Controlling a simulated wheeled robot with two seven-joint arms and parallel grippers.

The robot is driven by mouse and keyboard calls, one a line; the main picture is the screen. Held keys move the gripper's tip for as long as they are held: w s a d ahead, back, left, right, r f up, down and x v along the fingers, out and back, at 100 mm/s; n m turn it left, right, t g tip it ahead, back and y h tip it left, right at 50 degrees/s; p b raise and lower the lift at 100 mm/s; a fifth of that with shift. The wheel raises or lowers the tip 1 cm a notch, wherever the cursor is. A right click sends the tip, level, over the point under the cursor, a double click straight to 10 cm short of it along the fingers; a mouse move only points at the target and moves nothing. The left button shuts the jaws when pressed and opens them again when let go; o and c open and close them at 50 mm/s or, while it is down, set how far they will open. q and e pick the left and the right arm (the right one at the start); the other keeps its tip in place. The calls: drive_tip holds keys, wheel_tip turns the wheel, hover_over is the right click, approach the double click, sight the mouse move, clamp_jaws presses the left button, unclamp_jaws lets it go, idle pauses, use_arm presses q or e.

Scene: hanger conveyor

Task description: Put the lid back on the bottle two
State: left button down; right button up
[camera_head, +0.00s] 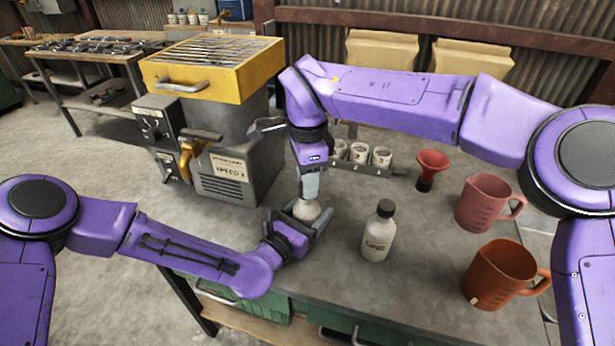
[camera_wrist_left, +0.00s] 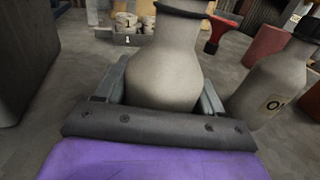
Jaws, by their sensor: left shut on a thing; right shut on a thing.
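A pale, round-bodied bottle (camera_head: 306,210) stands at the table's left part; it fills the middle of the left wrist view (camera_wrist_left: 163,75). My left gripper (camera_head: 309,218) is shut around its body from the front left. My right gripper (camera_head: 310,187) points down over its neck, fingers closed together. The lid is hidden between those fingers in the head view. A dark rim (camera_wrist_left: 181,9) shows at the neck in the left wrist view; I cannot tell if it is the lid's edge. A second pale bottle (camera_head: 378,236) with a black lid (camera_head: 386,208) stands upright to the right.
A red funnel (camera_head: 431,168), a pink-red jug (camera_head: 482,205) and an orange jug (camera_head: 497,275) stand on the right. A rack of small white containers (camera_head: 381,157) is behind. A grey machine with a yellow top (camera_head: 240,83) stands at the left. The table front is clear.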

drive_tip(key=m, duration=1.9)
drive_tip(key=shift+m, duration=0.3)
drive_tip(key=m, duration=0.6)
drive_tip(key=shift+a, duration=0.1)
drive_tip(key=m, duration=1.2)
drive_tip(key=shift+f+m, duration=0.1)
drive_tip(key=shift+m, duration=0.3)
drive_tip(key=m, duration=0.5)
drive_tip(key=shift+w+m, duration=0.1)
drive_tip(key=shift+m, duration=0.3)
drive_tip(key=m, duration=0.4)
